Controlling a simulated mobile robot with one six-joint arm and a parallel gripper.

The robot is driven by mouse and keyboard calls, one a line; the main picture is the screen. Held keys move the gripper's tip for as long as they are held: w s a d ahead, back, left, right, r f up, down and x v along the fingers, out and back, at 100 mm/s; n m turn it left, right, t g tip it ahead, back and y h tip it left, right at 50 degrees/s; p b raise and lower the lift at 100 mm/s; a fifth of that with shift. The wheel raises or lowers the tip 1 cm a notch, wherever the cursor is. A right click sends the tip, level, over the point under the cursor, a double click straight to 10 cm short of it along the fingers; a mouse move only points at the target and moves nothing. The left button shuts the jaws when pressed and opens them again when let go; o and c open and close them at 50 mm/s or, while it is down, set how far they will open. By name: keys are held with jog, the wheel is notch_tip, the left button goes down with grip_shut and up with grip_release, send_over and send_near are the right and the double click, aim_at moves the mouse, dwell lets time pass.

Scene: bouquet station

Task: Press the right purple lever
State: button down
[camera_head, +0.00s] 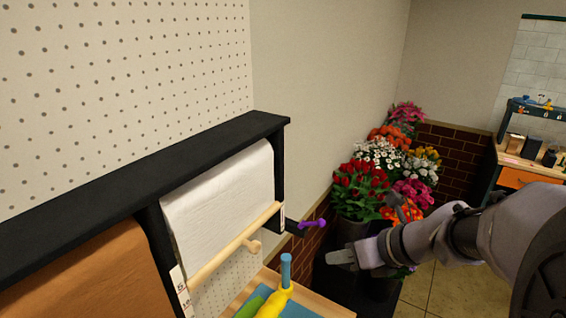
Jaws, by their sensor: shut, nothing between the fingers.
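The purple lever (313,223) sticks out at the lower right end of the black paper-roll frame (270,122). It is small, and only one purple lever is visible in this view. My gripper (332,257) is shut and empty. In the picture it is a little below and to the right of the lever, with a visible gap between them. My arm reaches in from the right edge of the picture.
White paper (220,195) and brown paper (95,270) hang in the frame, with a wooden bar (232,247) across the white sheet. Below are a wooden tray (325,302) and a yellow tool (274,302). Flowers (365,180) stand behind my gripper; a workbench (525,178) is far right.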

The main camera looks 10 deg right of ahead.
jog(key=d+m, duration=0.1)
jog(key=w+d+m, duration=0.1)
jog(key=d+m, duration=0.1)
jog(key=d+m+t, duration=0.1)
jog(key=d+m, duration=0.1)
jog(key=shift+w+d+r+p, duration=0.1)
jog(key=shift+w+r+p, duration=0.2)
jog(key=shift+r+p, duration=0.1)
jog(key=b, duration=0.2)
send_near(313, 224)
notch_tip(313, 224, down, 5)
jog(key=w+a, duration=0.1)
jog(key=a, duration=0.1)
jog(key=shift+w+r, duration=0.1)
jog(key=shift+w, duration=0.05)
jog(key=shift+r, duration=0.1)
